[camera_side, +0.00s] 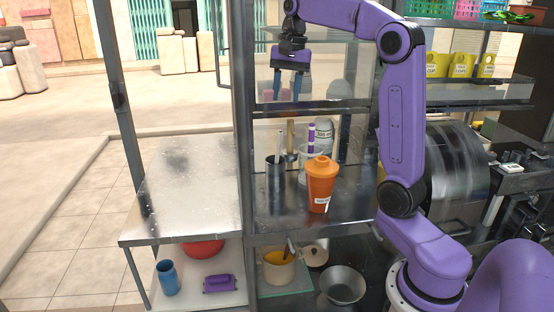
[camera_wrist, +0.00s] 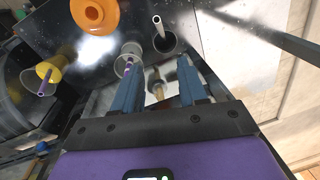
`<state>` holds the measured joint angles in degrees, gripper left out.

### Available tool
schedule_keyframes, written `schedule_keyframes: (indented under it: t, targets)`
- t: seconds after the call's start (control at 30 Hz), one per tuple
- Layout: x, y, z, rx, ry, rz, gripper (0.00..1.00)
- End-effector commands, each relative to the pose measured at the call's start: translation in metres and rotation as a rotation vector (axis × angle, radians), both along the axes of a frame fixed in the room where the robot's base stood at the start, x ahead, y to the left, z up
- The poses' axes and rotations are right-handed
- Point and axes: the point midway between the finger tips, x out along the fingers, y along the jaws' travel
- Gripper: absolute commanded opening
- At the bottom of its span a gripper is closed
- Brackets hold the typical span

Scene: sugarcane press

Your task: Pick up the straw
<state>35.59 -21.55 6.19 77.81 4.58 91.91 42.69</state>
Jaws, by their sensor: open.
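A purple-and-white banded straw (camera_side: 311,133) stands upright in a clear glass (camera_side: 303,160) on the metal counter. My gripper (camera_side: 287,98) is open and empty, pointing down, well above the counter and up-left of the straw in the side view. In the wrist view, a wooden-handled tool (camera_wrist: 156,88) shows between and beyond the fingers of my gripper (camera_wrist: 158,70).
An orange shaker (camera_side: 320,182) stands in front of the glass. A dark metal cup (camera_side: 275,183) holding a rod stands to its left. A white container (camera_side: 324,131) is behind. The left counter (camera_side: 190,190) is mostly clear. A dark upright post (camera_side: 243,150) stands left of the cup.

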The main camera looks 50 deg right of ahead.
Motion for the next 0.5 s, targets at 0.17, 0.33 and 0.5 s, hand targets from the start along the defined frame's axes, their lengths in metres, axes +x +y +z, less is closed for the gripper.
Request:
schedule_keyframes:
  t: [0.17,0.33,0.5]
  targets:
    - [0.002,0.002,-0.029,0.001,0.004,0.001,0.42]
    - [0.004,0.004,-0.061,0.0,0.006,0.002,0.42]
    - [0.007,0.006,-0.09,0.0,0.003,0.004,0.42]
